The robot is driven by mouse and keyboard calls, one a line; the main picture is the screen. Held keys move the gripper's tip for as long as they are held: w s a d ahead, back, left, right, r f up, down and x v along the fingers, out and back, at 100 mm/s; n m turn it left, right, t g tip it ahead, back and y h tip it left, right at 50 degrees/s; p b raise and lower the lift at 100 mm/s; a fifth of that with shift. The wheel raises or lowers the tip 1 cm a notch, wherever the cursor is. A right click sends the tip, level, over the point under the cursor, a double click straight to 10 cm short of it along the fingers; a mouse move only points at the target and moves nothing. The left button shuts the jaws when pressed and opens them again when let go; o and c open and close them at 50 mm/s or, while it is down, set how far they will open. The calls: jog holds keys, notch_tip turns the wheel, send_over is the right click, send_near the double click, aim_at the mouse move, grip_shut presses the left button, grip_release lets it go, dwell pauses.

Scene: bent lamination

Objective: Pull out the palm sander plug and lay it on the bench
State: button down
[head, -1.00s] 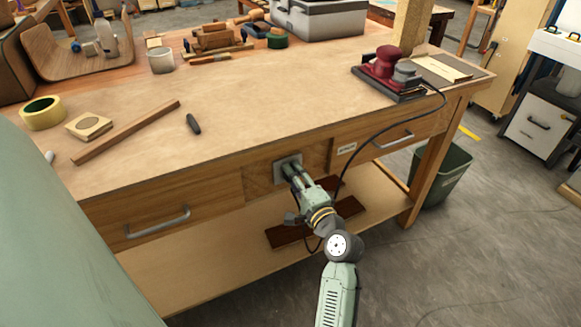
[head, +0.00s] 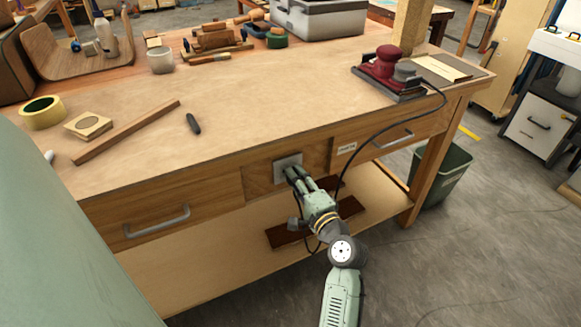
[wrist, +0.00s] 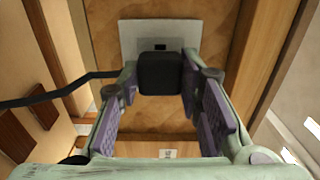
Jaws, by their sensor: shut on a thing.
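The palm sander (head: 385,70) sits at the right end of the workbench (head: 230,95), with a maroon body and grey parts. Its black cord (head: 352,150) hangs over the front edge. My gripper (head: 291,176) is in front of the metal socket plate (head: 287,160) on the bench front. In the wrist view my gripper (wrist: 160,82) is shut on the black plug (wrist: 160,74), whose cord (wrist: 60,92) runs left. The socket plate (wrist: 135,38) lies behind the plug, with a dark opening showing just above it. Whether the prongs are fully clear cannot be told.
The bench top has a wide clear middle. A dark handle-like piece (head: 193,124), a wooden strip (head: 128,132) and a tape roll (head: 42,113) lie at left. Drawer handles (head: 157,222) stick out in front. A lower shelf (head: 200,275) lies below; a green bin (head: 441,175) stands right.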

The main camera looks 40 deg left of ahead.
jog(key=shift+v, duration=2.15)
jog(key=shift+s, duration=0.1)
